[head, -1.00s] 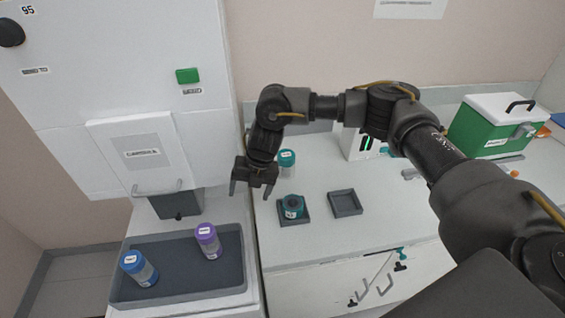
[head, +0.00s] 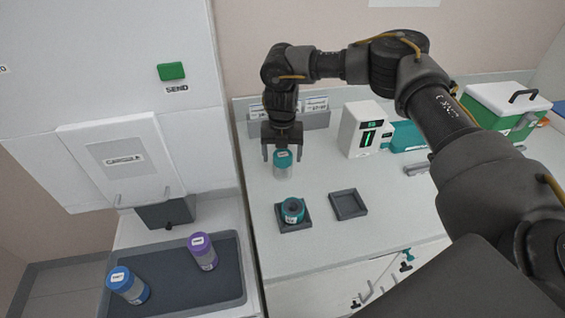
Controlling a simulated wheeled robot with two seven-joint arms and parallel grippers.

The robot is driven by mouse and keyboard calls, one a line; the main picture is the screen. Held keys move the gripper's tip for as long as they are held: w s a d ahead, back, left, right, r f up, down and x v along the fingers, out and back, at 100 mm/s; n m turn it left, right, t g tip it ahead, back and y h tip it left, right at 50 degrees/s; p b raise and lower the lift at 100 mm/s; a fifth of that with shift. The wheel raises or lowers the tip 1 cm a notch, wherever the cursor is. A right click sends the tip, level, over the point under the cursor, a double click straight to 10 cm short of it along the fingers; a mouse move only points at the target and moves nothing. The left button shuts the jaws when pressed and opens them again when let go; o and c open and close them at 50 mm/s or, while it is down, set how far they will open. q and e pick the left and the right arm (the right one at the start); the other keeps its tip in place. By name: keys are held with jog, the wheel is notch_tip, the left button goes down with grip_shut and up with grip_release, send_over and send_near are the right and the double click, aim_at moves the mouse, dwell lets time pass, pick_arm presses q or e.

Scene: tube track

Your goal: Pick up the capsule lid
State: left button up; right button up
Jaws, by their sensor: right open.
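A teal lid (head: 283,156) with a small white label tops a clear cylinder (head: 284,172) standing upright on the white counter. My right gripper (head: 282,152) is open and points down, its two fingers on the left and right of the teal lid in the picture. Whether the fingers touch it cannot be told. In front, a teal round piece with a dark opening (head: 293,211) sits in a small square grey tray (head: 304,226). I cannot tell which teal piece is the capsule lid. My left gripper is not in view.
An empty square grey tray (head: 348,205) lies to the right. A white device with a green display (head: 365,130) and a green box with a white lid (head: 506,108) stand farther right. At the left, a grey tray (head: 175,294) holds a blue-capped and a purple-capped tube.

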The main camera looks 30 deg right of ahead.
aim_at(283, 166)
jog(key=shift+w+f, duration=0.15)
jog(key=shift+f, duration=0.05)
jog(key=shift+s+f+p, duration=0.15)
jog(key=shift+s+p, duration=0.05)
jog(key=shift+p, duration=0.2)
notch_tip(283, 166, down, 4)
jog(key=shift+w+d+r+p, duration=0.1)
jog(key=shift+d+p, duration=0.05)
jog(key=shift+p, duration=0.7)
jog(key=shift+f, duration=0.45)
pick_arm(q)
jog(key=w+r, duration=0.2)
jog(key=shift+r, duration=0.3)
pick_arm(e)
jog(key=c, duration=1.1)
